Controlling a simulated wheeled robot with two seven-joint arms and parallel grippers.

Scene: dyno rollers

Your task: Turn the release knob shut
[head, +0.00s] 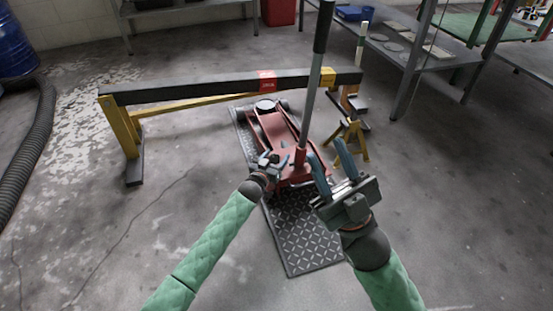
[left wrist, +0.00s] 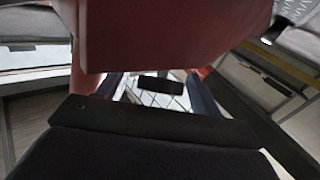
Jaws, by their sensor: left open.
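A red floor jack (head: 269,133) stands on a dark tread plate, with its long grey handle (head: 314,85) rising steeply. My left gripper (head: 276,158) is open, low beside the rear of the jack near the handle's foot. In the left wrist view, a red part of the jack (left wrist: 165,35) fills the top. A small black piece (left wrist: 160,85) shows between the two blue-grey fingers; it may be the release knob, but I cannot tell whether the fingers touch it. The knob is not clear in the head view. My right gripper (head: 327,148) is open and empty, right of the handle.
A long black beam (head: 200,88) on yellow legs spans behind and above the jack. The tread plate (head: 299,247) is bare in front. Grey shelves (head: 408,60) stand at the back right.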

